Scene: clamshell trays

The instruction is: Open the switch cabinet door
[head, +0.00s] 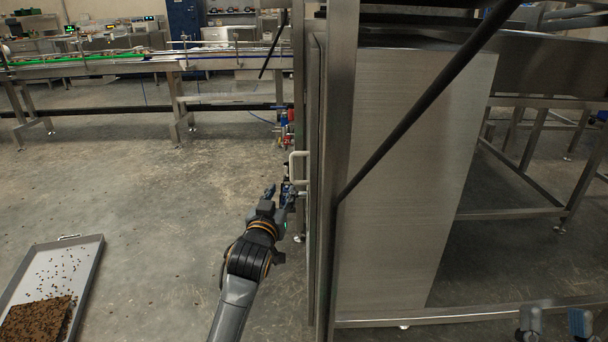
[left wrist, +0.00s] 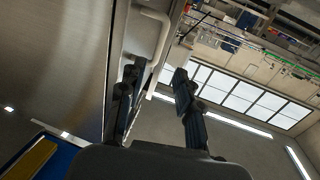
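The steel switch cabinet (head: 410,180) stands right of centre in the head view, with its door (head: 314,130) seen nearly edge-on. A pale bar handle (head: 293,165) sticks out from the door's left side; it also shows in the left wrist view (left wrist: 152,38). My left gripper (head: 279,193) is at the handle's lower end, its fingers spread. In the left wrist view, one finger of the gripper (left wrist: 157,100) is close to the door and overlaps the handle's end; contact cannot be told. My right gripper (head: 555,323) shows only its two separated fingertips at the lower right.
A shallow metal tray (head: 83,262) with brown bits lies on the floor at the lower left. A conveyor (head: 140,65) runs across the back. Steel frame posts (head: 339,100) and a dark diagonal bar cross before the cabinet.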

